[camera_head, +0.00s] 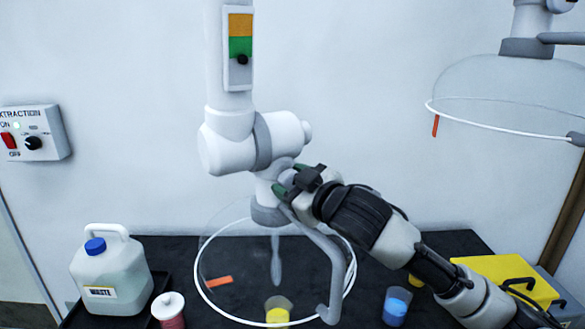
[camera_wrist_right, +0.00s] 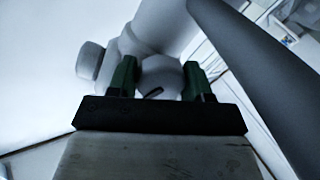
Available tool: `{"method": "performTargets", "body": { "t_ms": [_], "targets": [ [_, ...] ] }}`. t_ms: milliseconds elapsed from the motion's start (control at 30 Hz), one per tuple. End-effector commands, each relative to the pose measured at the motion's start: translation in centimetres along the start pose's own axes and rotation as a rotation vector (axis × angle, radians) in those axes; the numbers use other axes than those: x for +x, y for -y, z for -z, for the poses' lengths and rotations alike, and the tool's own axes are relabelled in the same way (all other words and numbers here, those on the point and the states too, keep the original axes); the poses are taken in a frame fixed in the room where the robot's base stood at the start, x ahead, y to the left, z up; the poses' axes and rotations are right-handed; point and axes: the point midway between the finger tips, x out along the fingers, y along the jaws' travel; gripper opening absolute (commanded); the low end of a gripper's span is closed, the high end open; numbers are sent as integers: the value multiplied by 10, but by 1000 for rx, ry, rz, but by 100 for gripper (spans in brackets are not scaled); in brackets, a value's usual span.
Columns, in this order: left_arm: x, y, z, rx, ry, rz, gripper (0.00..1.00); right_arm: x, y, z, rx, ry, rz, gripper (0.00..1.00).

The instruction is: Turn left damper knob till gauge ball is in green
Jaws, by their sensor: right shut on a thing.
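The left extraction arm (camera_head: 228,125) hangs down the wall in the head view. Its gauge (camera_head: 240,25) has an orange band above a green band. The black gauge ball (camera_head: 242,59) sits at the lower edge of the green band. My right gripper (camera_head: 289,179) reaches in from the lower right to the joint above the hood. It is shut on the damper knob, largely hidden in the head view. In the right wrist view, the pale round knob (camera_wrist_right: 160,73), with a dark mark, lies between the green fingertips (camera_wrist_right: 159,78). My left gripper is not in view.
The clear left hood (camera_head: 206,284) and its bent handle (camera_head: 331,270) are just below my gripper. A waste jug (camera_head: 112,276), a yellow-filled cup (camera_head: 278,312), a blue-filled cup (camera_head: 396,308) and a yellow case (camera_head: 500,275) stand on the black bench. Another hood (camera_head: 500,90) hangs at right.

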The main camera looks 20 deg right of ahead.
Motion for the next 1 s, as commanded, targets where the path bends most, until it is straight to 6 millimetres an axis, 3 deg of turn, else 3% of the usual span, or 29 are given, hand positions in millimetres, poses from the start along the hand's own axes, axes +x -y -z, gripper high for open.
{"method": "performTargets", "body": {
  "t_ms": [367, 400, 533, 833, 1000],
  "targets": [
    [-4, 0, 0, 0, 0, 0, 77, 0, 1, -1, -44, 5, 0, 26],
    [-4, 0, 0, 0, 0, 0, 77, 0, 1, -1, -44, 5, 1, 54],
    [-4, 0, 0, 0, 1, 0, 77, 0, 1, -1, -43, 5, 0, 74],
    [-3, 0, 0, 1, 1, 0, 77, -2, 0, -1, -42, 4, 0, 74],
    [3, 0, -1, 1, 1, 0, 77, -20, 1, -3, -43, 4, 0, 74]
  ]
}}
